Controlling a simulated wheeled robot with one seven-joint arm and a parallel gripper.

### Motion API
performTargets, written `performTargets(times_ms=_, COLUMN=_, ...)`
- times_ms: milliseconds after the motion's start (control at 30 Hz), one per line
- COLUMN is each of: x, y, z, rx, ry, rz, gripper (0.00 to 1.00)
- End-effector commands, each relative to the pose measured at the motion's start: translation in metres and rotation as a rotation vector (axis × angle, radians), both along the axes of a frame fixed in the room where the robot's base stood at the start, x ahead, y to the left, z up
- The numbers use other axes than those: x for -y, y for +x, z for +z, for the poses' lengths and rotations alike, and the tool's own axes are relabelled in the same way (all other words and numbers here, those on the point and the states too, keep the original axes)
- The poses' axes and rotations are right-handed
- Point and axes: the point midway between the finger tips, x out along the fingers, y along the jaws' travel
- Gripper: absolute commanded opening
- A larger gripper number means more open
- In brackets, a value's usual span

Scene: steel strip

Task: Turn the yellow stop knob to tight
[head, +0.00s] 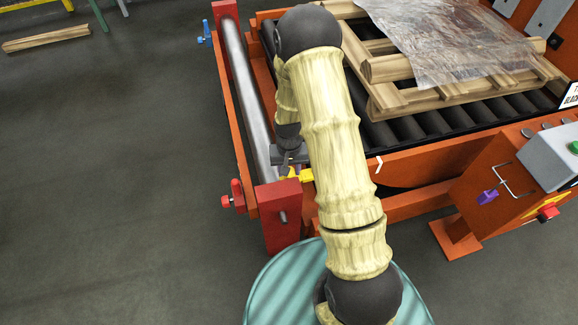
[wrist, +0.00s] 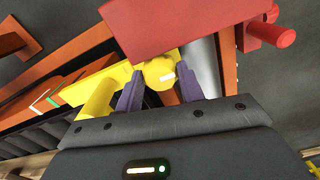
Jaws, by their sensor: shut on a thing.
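The yellow stop knob (wrist: 160,73) shows in the wrist view between the two purple fingers of my gripper (wrist: 158,80). The fingers are shut on the knob, one on each side. A white mark shows on the knob's face. A yellow bar (wrist: 85,90) lies to its left, beside an orange rail with white and green marks (wrist: 46,102). In the head view the yellow knob (head: 301,175) is partly hidden by my arm, and my gripper (head: 290,170) reaches down to it by the red end block (head: 278,196). A white mark (head: 379,164) shows on the orange frame.
A red knob (head: 236,195) sticks out left of the end block, and a blue one (head: 206,33) sits at the far end. A steel roller (head: 247,95) runs along the left. Wood pallets (head: 440,97) under plastic lie on black rollers. A grey control box (head: 555,153) stands right.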

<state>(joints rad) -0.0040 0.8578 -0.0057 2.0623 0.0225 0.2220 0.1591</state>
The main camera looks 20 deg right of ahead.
Motion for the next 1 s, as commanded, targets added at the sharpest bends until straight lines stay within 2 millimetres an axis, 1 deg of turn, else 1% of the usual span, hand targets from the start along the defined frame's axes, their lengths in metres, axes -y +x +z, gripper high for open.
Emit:
performTargets(times_ms=467, x=-0.001, y=0.0, z=0.0, rx=0.0, ry=0.001, rz=-0.031, gripper=0.15)
performTargets(times_ms=500, x=-0.001, y=0.0, z=0.0, rx=0.0, ry=0.001, rz=-0.031, gripper=0.4)
performTargets(times_ms=533, x=-0.001, y=0.0, z=0.0, rx=0.0, ry=0.002, rz=-0.031, gripper=0.46)
performTargets(times_ms=833, x=-0.001, y=0.0, z=0.001, rx=0.0, ry=0.001, rz=-0.031, gripper=0.47)
performTargets(times_ms=933, x=0.0, y=0.0, z=0.006, rx=0.001, ry=0.001, rz=-0.031, gripper=0.47)
performTargets(times_ms=1000, x=0.0, y=0.0, z=0.013, rx=0.001, ry=0.001, rz=-0.031, gripper=0.47)
